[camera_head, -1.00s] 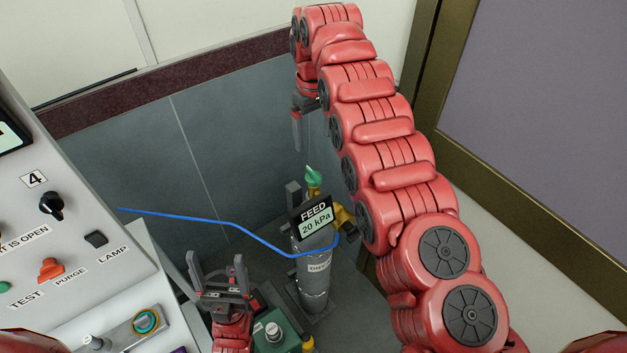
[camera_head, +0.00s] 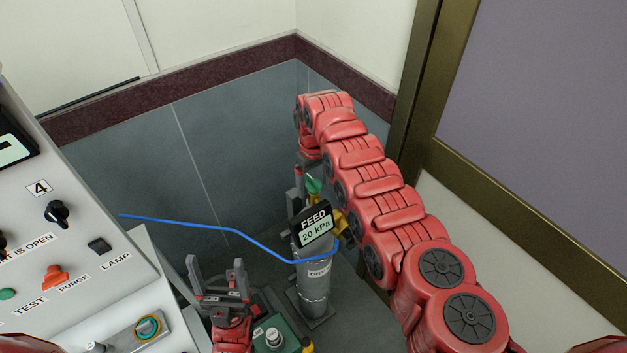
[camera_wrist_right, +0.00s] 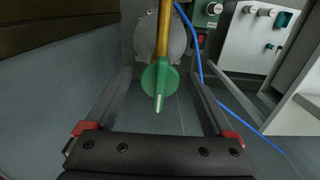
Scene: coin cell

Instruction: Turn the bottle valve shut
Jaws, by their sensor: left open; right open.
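The bottle (camera_head: 313,283) is a grey cylinder standing in the corner, with a brass neck and a green valve handle (camera_head: 314,186) on top. My right gripper (camera_head: 305,180) is at the valve, coming down from above and behind it. In the right wrist view the green handle (camera_wrist_right: 159,80) sits between the two open fingers of my right gripper (camera_wrist_right: 157,95), with a gap on each side. It carries a white mark. My left gripper (camera_head: 217,280) is open and empty, low in front of the bottle and to its left.
A gauge reading "FEED 20 kPa" (camera_head: 314,226) is fixed at the bottle's neck. A blue hose (camera_head: 232,230) runs from the bottle to the left. A green box (camera_head: 270,335) stands in front. A control panel (camera_head: 75,240) fills the left side; a brown-framed wall panel (camera_head: 545,90) is at right.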

